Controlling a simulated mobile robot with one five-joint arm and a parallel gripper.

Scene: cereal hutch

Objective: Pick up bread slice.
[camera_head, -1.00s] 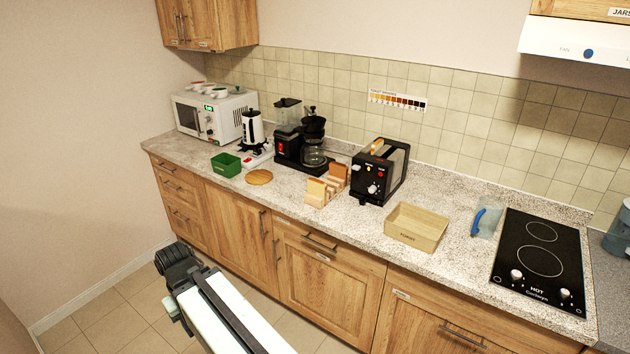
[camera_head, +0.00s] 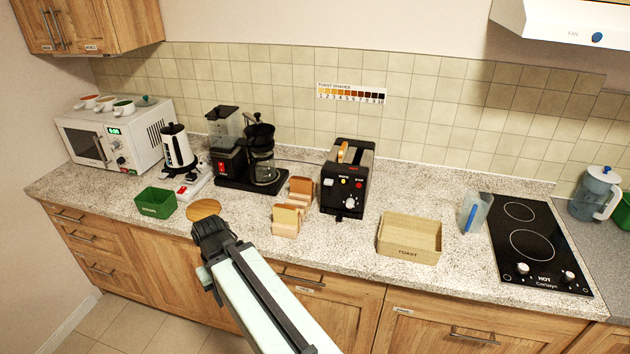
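Bread slices show in two places. A pale slice (camera_head: 286,219) and a browner slice (camera_head: 301,187) stand in a light wooden rack (camera_head: 285,232) on the counter. Another slice (camera_head: 343,152) sticks up out of the slot of the black toaster (camera_head: 344,190), just right of the rack. My gripper (camera_head: 205,236) is at the counter's front edge, left of the rack and apart from all the bread. I see it from behind and above, so its fingertips are hidden and I cannot tell if it is open.
An empty-looking wooden box marked TOAST (camera_head: 409,250) stands right of the toaster. A coffee maker (camera_head: 262,160), kettle (camera_head: 178,150), green bin (camera_head: 156,203) and round wooden board (camera_head: 203,208) are to the left. A clear jug with a blue handle (camera_head: 472,214) stands beside the black hob (camera_head: 530,250).

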